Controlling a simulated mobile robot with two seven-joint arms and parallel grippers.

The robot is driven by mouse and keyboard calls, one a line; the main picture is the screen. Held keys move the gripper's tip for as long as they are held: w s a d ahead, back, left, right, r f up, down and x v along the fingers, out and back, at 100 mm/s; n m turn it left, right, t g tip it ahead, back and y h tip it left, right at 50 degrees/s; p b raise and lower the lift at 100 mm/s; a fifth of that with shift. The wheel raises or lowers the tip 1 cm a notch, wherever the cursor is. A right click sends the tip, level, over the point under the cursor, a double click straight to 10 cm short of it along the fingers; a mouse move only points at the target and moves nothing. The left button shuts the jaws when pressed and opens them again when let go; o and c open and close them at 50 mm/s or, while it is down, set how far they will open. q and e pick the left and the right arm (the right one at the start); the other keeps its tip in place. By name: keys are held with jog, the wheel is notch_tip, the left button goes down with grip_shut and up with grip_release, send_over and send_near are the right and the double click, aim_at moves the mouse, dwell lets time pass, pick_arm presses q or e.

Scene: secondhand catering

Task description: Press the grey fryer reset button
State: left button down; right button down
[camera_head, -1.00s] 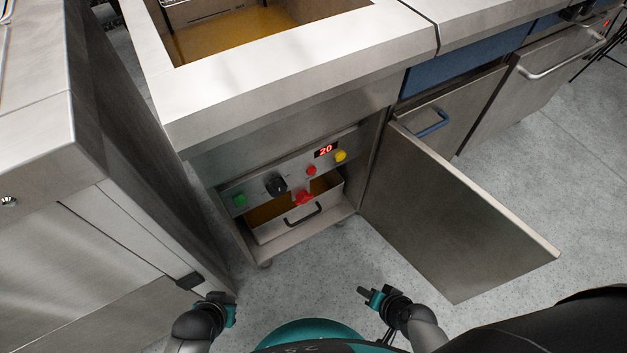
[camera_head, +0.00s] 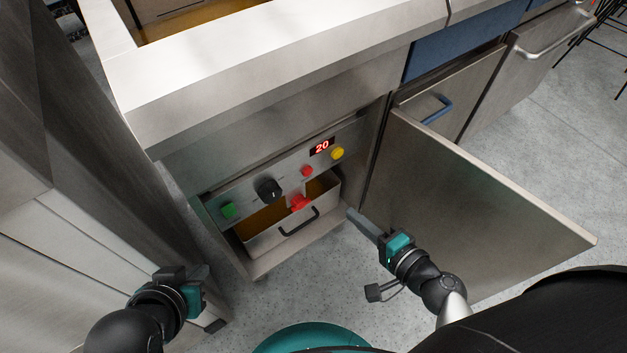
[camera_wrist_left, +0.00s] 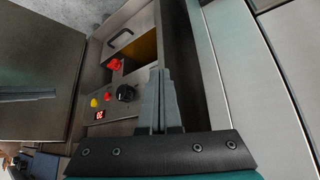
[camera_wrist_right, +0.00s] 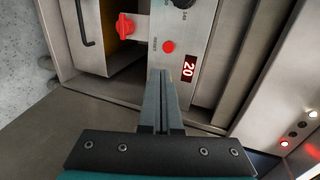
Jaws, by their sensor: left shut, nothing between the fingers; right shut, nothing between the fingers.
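The grey steel fryer (camera_head: 260,85) has an open lower compartment with a control panel (camera_head: 240,200). On the panel are a green button (camera_head: 228,209), a black knob (camera_head: 269,189), a small red button (camera_head: 307,171), a yellow button (camera_head: 337,153) and a red display reading 20 (camera_head: 321,147). In the right wrist view, lettering that appears to read RESET stands beside the red button (camera_wrist_right: 168,46). No grey-coloured button shows. My right gripper (camera_head: 352,214) is shut and empty, below and right of the panel. My left gripper (camera_head: 205,272) is shut and empty, farther left, beside the neighbouring cabinet.
The open fryer door (camera_head: 480,190) stands just right of my right gripper. A red valve handle (camera_head: 300,203) and a drawer with a black handle (camera_head: 300,222) are below the panel. A steel cabinet (camera_head: 90,230) closes in on the left. Floor (camera_head: 300,275) in front is clear.

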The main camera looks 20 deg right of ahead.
aim_at(309, 173)
pick_arm(q)
jog(key=shift+r, duration=0.15)
pick_arm(e)
jog(key=shift+r, duration=0.15)
jog(key=shift+w, duration=0.1)
